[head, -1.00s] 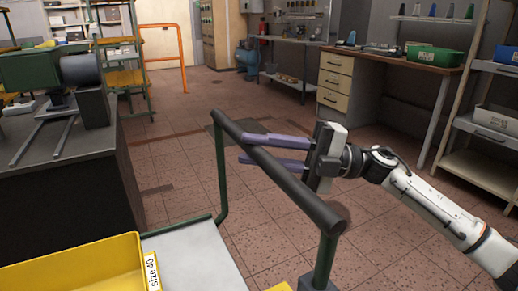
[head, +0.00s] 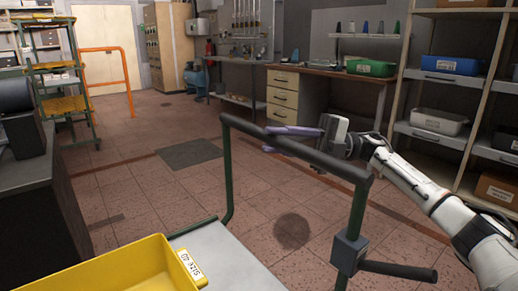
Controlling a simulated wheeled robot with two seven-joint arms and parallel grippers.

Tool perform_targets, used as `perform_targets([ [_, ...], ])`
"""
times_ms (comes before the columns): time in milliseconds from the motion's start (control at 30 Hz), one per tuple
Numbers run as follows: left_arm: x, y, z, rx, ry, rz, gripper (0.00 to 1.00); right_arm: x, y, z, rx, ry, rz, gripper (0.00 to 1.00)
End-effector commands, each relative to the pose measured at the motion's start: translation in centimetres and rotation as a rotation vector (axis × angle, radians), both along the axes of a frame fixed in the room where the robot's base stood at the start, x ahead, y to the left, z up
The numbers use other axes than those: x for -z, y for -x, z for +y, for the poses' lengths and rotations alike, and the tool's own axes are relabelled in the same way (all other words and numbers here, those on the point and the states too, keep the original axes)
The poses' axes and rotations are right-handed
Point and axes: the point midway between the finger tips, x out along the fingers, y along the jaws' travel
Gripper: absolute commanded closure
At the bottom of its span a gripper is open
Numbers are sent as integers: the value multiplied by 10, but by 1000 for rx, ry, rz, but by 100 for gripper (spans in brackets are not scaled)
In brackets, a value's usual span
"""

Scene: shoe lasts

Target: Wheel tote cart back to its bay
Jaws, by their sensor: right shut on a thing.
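The tote cart shows at the bottom with its grey deck (head: 226,262), green posts and dark push bar (head: 335,166). A yellow tote (head: 105,272) labelled "Size 40" sits on the deck, partly cut off by the frame. My right gripper (head: 285,138), with purple fingers, is shut on the push bar near its middle, reaching from the right. My left gripper is out of view. No bay is clearly marked in this view.
A dark workbench (head: 50,215) stands close on the left. An orange rail (head: 108,82) and a green rack (head: 62,95) stand farther back. Shelves (head: 440,76) and a drawer desk (head: 283,88) line the right. The tiled floor between is open, with a dark floor plate (head: 190,153).

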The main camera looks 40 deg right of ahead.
Motion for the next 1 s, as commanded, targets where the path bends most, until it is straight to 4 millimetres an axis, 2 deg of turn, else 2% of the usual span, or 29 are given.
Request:
perform_targets([
  [33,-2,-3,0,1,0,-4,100,-5,0,-7,6,-5,-9,100],
  [200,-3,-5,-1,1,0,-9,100,-5,1,-18,3,-5,-9,100],
  [600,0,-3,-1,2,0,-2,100,-6,1,-20,2,-5,-10,100],
  [633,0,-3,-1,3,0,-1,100,-6,1,-20,2,-5,-10,77],
  [733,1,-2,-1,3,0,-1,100,-5,1,-20,2,-4,-8,60],
  [1000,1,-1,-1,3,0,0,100,-2,1,-19,0,-1,-4,60],
])
